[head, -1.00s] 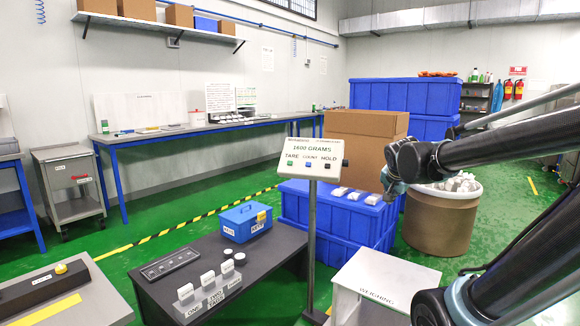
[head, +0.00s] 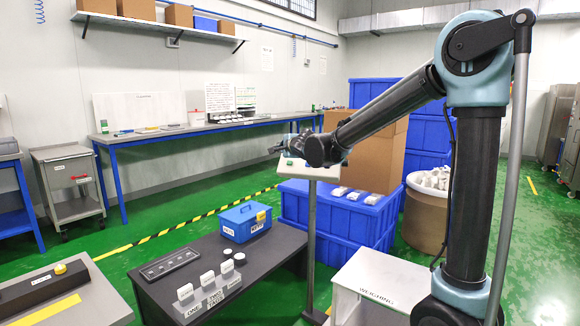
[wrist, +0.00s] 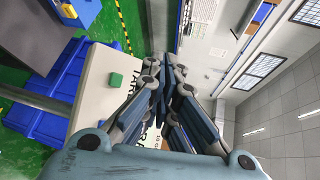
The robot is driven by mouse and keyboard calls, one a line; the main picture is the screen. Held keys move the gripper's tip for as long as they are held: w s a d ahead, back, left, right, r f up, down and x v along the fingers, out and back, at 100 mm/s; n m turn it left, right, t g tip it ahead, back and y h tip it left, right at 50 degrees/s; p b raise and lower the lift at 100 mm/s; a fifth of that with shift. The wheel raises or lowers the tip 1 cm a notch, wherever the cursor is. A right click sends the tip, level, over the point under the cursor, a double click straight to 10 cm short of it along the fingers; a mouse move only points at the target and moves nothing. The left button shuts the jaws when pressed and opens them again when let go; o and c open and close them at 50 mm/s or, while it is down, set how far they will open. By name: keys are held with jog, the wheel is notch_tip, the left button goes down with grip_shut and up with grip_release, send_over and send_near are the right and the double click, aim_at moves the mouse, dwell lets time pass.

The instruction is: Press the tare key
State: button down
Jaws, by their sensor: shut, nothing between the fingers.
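The indicator panel (head: 316,172) stands on a post, its face mostly hidden behind my arm and gripper in the head view. The green tare key (wrist: 115,80) shows clearly in the wrist view, on the pale panel face (wrist: 95,98) left of my fingers. In the head view a bit of its green (head: 289,162) shows just below my gripper. My gripper (head: 281,146) is shut and empty, in front of the panel's upper left part in the head view. In the wrist view its fingertips (wrist: 163,62) lie right of the key. I see no contact with the key.
A dark table (head: 190,247) with a blue box (head: 246,222) and white blocks stands left of the post. A white weighing stand (head: 385,278) is to its right. Blue crates (head: 340,207) and a drum (head: 425,215) of white pieces stand behind.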

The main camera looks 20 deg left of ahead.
aim_at(289, 163)
jog(key=shift+a, duration=0.3)
jog(key=w+f, duration=0.6)
jog(key=shift+d, duration=0.2)
dwell(0.5)
jog(key=shift+w+f, duration=0.1)
jog(key=shift+f, duration=0.05)
dwell(1.2)
jog(key=shift+w+f, duration=0.15)
jog(key=shift+f, duration=0.05)
